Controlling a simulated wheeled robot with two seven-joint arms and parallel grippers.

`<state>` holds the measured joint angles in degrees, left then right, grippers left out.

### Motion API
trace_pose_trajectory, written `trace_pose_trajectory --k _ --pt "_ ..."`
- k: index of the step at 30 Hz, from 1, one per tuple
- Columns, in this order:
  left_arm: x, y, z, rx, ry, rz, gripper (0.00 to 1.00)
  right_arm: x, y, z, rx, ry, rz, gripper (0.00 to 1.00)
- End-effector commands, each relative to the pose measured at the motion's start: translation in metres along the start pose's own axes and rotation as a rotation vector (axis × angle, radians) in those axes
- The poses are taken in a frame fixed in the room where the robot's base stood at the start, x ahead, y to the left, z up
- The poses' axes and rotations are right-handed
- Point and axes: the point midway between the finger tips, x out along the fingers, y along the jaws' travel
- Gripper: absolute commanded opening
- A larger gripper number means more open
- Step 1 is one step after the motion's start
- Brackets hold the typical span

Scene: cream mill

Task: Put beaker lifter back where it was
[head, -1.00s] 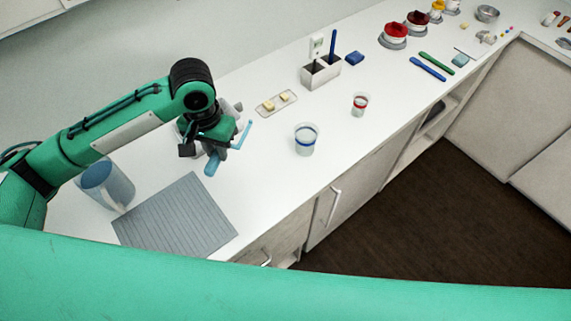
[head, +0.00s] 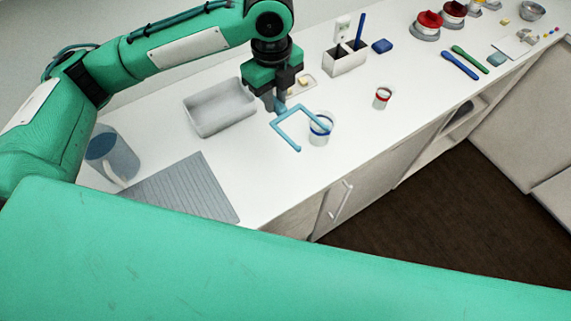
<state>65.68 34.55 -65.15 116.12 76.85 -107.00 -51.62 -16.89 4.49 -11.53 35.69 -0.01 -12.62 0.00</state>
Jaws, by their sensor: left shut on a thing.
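The beaker lifter (head: 281,124) is a light blue two-pronged fork. My left gripper (head: 281,100) is shut on its handle and points down, with the fork above the counter. The fork's right prong overlaps a clear beaker with a blue band (head: 321,133) in the head view. I cannot tell whether they touch. A smaller beaker with a red band (head: 382,98) stands farther right. My right gripper is not in view.
An empty light grey tray (head: 219,123) lies left of my gripper. A ribbed grey mat (head: 185,190) and a blue-grey jug (head: 112,157) are at the near left. A two-slot holder (head: 344,64) stands behind. Counter right of the mat is clear.

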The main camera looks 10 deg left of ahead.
Motion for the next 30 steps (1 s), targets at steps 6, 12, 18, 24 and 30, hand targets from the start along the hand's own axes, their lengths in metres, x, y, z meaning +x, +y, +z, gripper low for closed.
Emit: trace_pose_trajectory --k 6,12,18,24,30 --pt "0.001 -0.004 -0.003 0.132 -0.003 0.004 0.0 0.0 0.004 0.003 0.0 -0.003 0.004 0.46" --pt "0.042 -0.002 -0.003 0.139 -0.001 0.009 0.0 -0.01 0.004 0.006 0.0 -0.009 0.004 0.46" --pt "0.096 -0.002 -0.002 0.138 -0.001 0.009 0.0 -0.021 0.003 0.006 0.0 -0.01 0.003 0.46" --pt "0.139 -0.002 -0.001 0.138 -0.004 0.006 0.0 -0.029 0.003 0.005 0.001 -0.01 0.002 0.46" --pt "0.155 -0.003 -0.001 0.138 -0.003 0.003 0.0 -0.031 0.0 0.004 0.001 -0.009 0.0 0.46"
